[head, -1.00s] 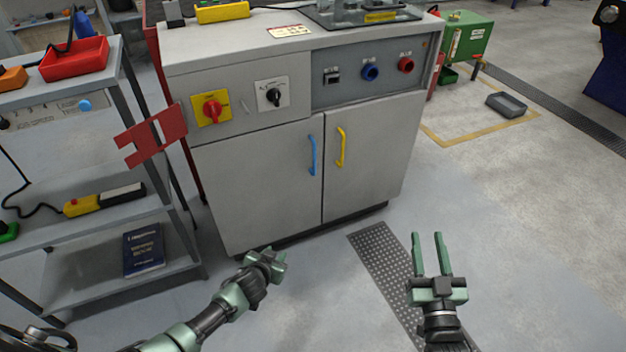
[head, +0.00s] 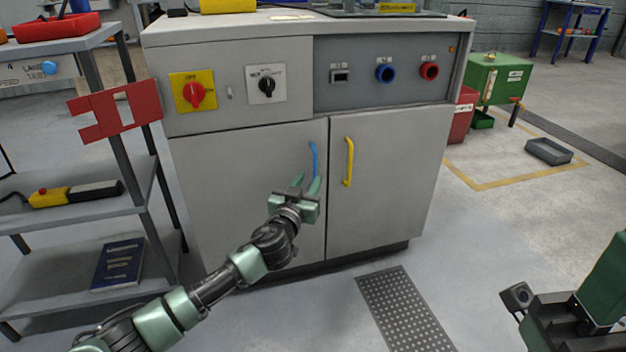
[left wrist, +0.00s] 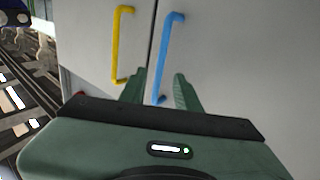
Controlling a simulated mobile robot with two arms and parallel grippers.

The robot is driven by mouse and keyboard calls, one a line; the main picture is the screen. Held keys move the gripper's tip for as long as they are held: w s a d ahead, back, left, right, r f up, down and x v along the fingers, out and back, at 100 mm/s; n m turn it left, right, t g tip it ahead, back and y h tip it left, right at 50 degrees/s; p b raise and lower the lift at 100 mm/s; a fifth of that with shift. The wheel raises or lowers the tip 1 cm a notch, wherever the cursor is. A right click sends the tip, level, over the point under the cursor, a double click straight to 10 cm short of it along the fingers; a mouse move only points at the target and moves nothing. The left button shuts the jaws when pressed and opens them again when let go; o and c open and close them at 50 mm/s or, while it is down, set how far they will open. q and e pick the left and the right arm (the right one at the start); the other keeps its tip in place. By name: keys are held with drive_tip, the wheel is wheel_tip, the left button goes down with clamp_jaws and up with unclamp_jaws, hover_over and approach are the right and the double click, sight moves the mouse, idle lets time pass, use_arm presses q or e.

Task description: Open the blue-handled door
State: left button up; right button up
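The blue handle (head: 313,158) is an upright bar near the right edge of the left cabinet door (head: 250,165). That door looks shut. My left gripper (head: 306,184) is open in front of the door, at the lower part of the blue handle. In the left wrist view its two fingers (left wrist: 159,91) point at the door, and the lower end of the blue handle (left wrist: 165,60) shows between them. Whether they touch the handle I cannot tell. Part of my right arm shows at the lower right of the head view, with its fingers out of frame.
The yellow handle (head: 349,162) is close by on the right-hand door (head: 395,180). A grey shelf rack (head: 152,190) with a red bracket (head: 115,110) stands left of the cabinet. The floor in front is clear, with a perforated plate (head: 403,312).

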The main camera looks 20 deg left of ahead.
sight(314, 172)
use_arm(q)
drive_tip(key=shift+w+b, duration=0.5)
drive_tip(key=shift+w, duration=1.5)
clamp_jaws()
drive_tip(key=shift+f, duration=0.1)
